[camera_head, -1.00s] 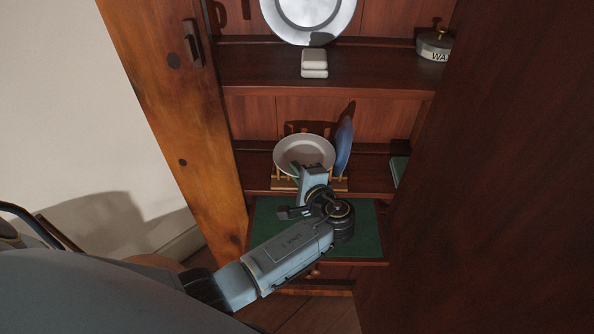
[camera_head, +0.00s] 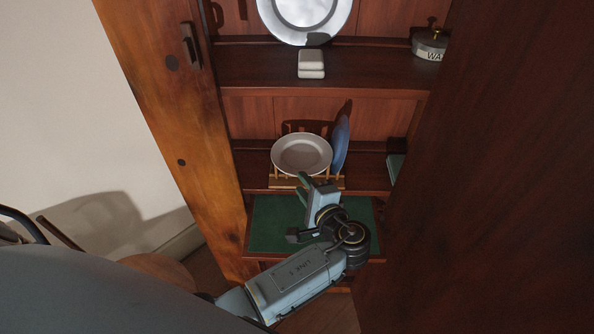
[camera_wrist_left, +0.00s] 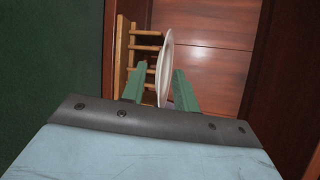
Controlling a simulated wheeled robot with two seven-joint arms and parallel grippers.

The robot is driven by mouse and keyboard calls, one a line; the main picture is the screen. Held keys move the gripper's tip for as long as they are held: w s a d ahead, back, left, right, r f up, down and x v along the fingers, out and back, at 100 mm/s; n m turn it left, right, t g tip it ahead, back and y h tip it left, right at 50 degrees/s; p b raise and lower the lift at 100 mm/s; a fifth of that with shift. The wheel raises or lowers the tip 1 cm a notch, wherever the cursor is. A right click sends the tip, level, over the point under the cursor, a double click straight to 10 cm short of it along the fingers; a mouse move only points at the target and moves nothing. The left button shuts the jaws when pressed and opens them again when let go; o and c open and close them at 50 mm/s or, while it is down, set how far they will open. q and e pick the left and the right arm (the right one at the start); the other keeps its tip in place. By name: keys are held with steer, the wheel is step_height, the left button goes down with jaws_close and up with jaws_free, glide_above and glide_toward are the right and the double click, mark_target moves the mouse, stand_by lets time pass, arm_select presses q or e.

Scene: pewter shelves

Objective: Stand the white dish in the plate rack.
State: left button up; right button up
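The white dish (camera_head: 302,154) is at the wooden plate rack (camera_head: 281,183) on the lower shelf, its face turned up towards my head camera. In the left wrist view the dish (camera_wrist_left: 166,62) shows edge-on along the tips of the rack's pegs (camera_wrist_left: 145,48); it looks to lie nearly flat across them rather than upright. My left gripper (camera_head: 303,186) is in front of the rack, below the dish's near rim. In the left wrist view its green fingers (camera_wrist_left: 160,90) are spread, with a gap to the dish on both sides. My right gripper is out of view.
A blue plate (camera_head: 341,146) stands upright at the rack's right. A green mat (camera_head: 270,226) covers the board below. The upper shelf holds a large pale plate (camera_head: 305,14), a small white block (camera_head: 311,63) and a lidded tin (camera_head: 430,44). Dark wood closes off the right.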

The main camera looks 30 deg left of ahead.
arm_select(q)
steer(key=v, duration=0.6)
steer(key=shift+d, duration=0.2)
steer(key=shift+s+r+p, duration=0.1)
steer(key=shift+p, duration=0.2)
